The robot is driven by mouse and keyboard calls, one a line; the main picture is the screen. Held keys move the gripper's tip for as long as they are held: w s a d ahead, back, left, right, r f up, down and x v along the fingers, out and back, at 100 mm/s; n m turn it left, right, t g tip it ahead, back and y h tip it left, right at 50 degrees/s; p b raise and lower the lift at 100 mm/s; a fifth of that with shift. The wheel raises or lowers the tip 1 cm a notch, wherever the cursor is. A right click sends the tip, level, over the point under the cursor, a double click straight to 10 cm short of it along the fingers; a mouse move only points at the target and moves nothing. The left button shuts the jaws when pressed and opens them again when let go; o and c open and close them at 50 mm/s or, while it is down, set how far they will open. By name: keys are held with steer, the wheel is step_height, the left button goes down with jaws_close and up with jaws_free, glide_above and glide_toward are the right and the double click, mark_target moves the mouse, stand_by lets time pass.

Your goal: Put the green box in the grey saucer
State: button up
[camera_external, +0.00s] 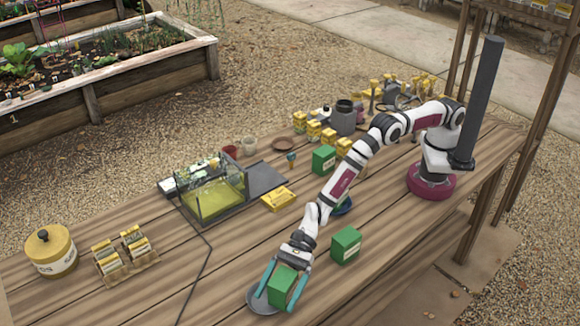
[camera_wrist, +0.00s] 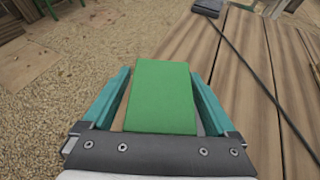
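The green box (camera_external: 283,286) is between the two teal fingers of my gripper (camera_external: 279,293), near the front edge of the table. It also fills the space between the fingers in the wrist view (camera_wrist: 162,97). The fingers appear shut on its sides toward their tips. The grey saucer (camera_external: 258,304) is beneath the box and partly hidden by the box and fingers. The box is over the saucer; I cannot tell whether its bottom touches it. The saucer does not show in the wrist view.
A second green box (camera_external: 346,245) stands just right of my gripper, and a third (camera_external: 324,159) stands farther back. A blue dish (camera_external: 344,207) is partly behind my arm. A glass tank (camera_external: 213,193) and a dark cable (camera_external: 203,262) lie left.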

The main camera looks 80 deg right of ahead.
steer(key=shift+r, duration=0.75)
steer(key=s+d+r+n+g, duration=0.2)
steer(key=s+d+r+n, duration=0.3)
steer(key=d+r, duration=0.45)
steer(key=s+d+r+n+g, duration=0.2)
steer(key=s+d+r+n, duration=0.1)
steer(key=s+d+r, duration=0.6)
steer(key=s+d+f+n+h, duration=0.1)
steer(key=s+d+n+h, duration=0.2)
steer(key=s+d, duration=0.3)
steer(key=s+d+f+n+g+h, duration=0.1)
steer(key=s+d+n+h, duration=0.2)
steer(key=s+d, duration=0.4)
steer(key=s+d+f+n+h, duration=0.1)
steer(key=s+d+n+h, duration=0.2)
steer(key=d, duration=1.5)
steer(key=s+h, duration=0.1)
steer(key=s, duration=0.3)
steer(key=shift+h, duration=0.3)
